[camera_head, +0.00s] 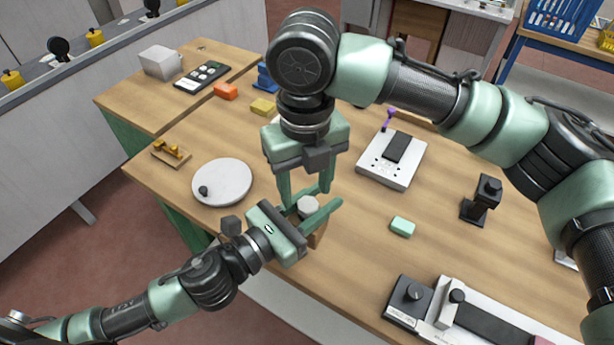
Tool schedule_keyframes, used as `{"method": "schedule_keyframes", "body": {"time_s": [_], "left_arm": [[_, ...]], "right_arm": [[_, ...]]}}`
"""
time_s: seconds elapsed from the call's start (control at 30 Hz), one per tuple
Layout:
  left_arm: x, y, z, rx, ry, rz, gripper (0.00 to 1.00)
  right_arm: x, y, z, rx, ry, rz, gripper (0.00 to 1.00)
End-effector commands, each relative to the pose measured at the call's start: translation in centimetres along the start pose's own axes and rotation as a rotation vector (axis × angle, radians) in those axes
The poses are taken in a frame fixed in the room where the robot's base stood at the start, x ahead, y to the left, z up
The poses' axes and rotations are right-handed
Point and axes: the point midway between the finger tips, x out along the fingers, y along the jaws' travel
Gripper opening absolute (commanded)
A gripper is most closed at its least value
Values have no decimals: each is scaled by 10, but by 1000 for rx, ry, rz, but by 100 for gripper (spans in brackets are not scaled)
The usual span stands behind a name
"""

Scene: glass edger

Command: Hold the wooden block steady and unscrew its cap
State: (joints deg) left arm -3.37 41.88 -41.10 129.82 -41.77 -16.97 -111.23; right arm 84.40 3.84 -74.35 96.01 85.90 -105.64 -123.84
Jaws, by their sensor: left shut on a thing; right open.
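The wooden block (316,240) stands on the wooden table near its front edge, mostly hidden by my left gripper's fingers. Its pale round cap (309,206) shows on top, between the fingers. My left gripper (322,206) comes in from the left and is shut on the block, its fingers along the block's sides. My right gripper (304,192) points down from above. Its fingers are open, with the tips close to the cap; I cannot tell whether they touch it.
A white round disc (222,182) lies to the left, and a mint-green block (402,227) to the right. A white device (392,160) with a dark pad stands behind. A black stand (481,200) and a black-and-white machine (455,315) occupy the right side.

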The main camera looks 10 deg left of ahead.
Motion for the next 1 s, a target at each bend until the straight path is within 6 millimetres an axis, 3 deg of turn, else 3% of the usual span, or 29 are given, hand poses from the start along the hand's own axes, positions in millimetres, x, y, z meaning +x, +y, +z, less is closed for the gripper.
{"method": "schedule_keyframes", "body": {"time_s": [1.0], "left_arm": [[0, 0, 1, 0, -1, 0, 0]], "right_arm": [[-26, -3, 0, 2287, -4, -1, 51]]}}
